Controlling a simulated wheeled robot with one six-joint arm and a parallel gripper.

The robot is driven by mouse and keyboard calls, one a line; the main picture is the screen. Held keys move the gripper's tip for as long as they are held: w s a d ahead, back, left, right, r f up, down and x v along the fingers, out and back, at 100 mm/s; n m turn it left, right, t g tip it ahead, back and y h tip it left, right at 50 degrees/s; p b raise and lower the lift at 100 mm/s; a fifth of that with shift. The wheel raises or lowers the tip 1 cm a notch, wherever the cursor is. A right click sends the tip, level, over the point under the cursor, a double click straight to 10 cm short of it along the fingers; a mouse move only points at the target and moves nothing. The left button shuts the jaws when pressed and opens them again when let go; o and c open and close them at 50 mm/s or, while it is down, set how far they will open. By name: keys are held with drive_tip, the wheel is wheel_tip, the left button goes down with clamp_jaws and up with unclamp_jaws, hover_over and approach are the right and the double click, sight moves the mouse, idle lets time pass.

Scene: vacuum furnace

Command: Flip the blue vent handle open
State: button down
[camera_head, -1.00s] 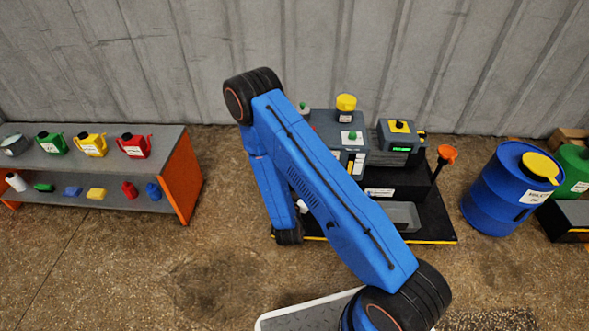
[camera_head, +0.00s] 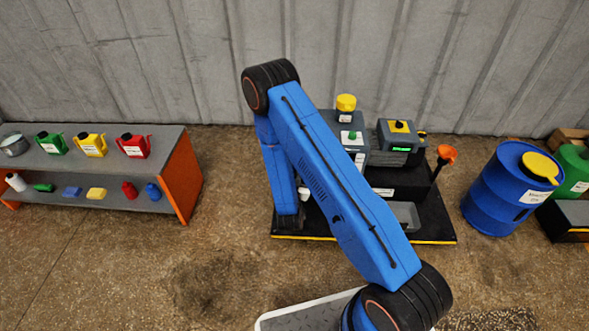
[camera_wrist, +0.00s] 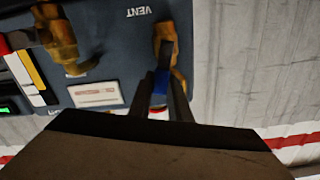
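In the wrist view the blue vent handle (camera_wrist: 161,82) hangs from a brass valve (camera_wrist: 164,32) on a dark grey panel, beside an upside-down VENT label (camera_wrist: 139,12). The handle's upper part looks dark, in shadow. My gripper (camera_wrist: 162,80) has its two dark fingers on either side of the handle's blue part, very close to it. Whether they press on it I cannot tell.
Another brass valve (camera_wrist: 60,35) is on the panel at left. A shelf (camera_head: 186,168) with cans and bottles stands left, and a blue drum (camera_head: 490,190) right. Open floor lies between shelf and base.

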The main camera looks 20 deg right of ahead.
drive_tip(key=shift+w+a+r+n, duration=0.15)
drive_tip(key=shift+a+n, duration=0.25)
drive_tip(key=shift+n, duration=0.4)
drive_tip(key=shift+w+a+f+n, duration=0.1)
drive_tip(key=shift+a+n, duration=0.25)
drive_tip(key=shift+n, duration=0.45)
drive_tip(key=c, duration=1.6)
unclamp_jaws()
drive_tip(key=shift+c, duration=0.2)
drive_tip(key=v, duration=1.7)
drive_tip(key=shift+s, duration=0.2)
drive_tip(key=shift+w+r, duration=0.1)
